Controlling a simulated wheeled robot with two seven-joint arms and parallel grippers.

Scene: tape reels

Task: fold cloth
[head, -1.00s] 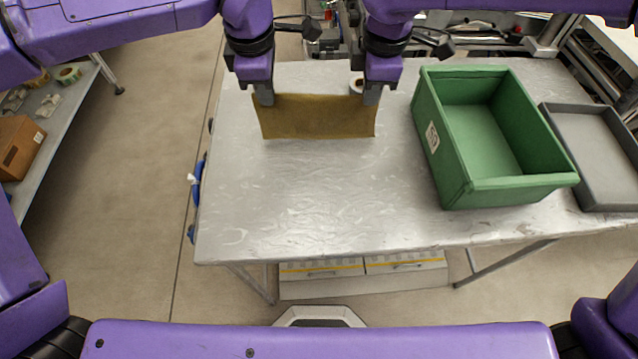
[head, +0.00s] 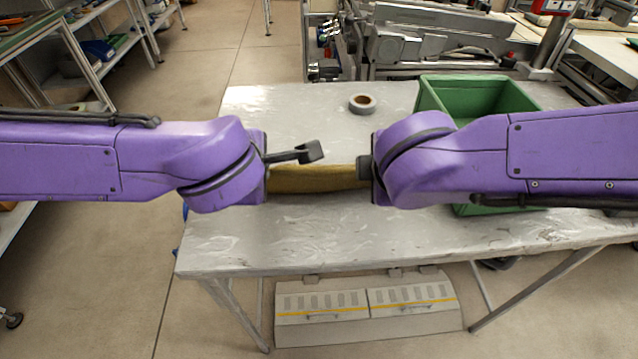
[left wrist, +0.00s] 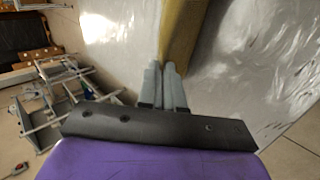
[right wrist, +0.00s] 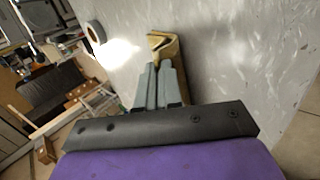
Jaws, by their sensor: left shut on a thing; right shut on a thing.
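The mustard-brown cloth (head: 318,179) shows in the head view as a narrow band between my two wrists, over the table; its ends are hidden behind them. In the left wrist view my left gripper (left wrist: 165,68) is shut on an edge of the cloth (left wrist: 180,32). In the right wrist view my right gripper (right wrist: 159,68) is shut on the other end of the cloth (right wrist: 170,46), which looks doubled over in a loop there. My fingertips are hidden in the head view. I cannot tell whether the cloth touches the table.
The silver-grey table (head: 300,240) is clear in front of the cloth. A tape roll (head: 362,104) lies behind it and also shows in the right wrist view (right wrist: 96,32). A green crate (head: 475,84) stands at the right, partly hidden by my right arm.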

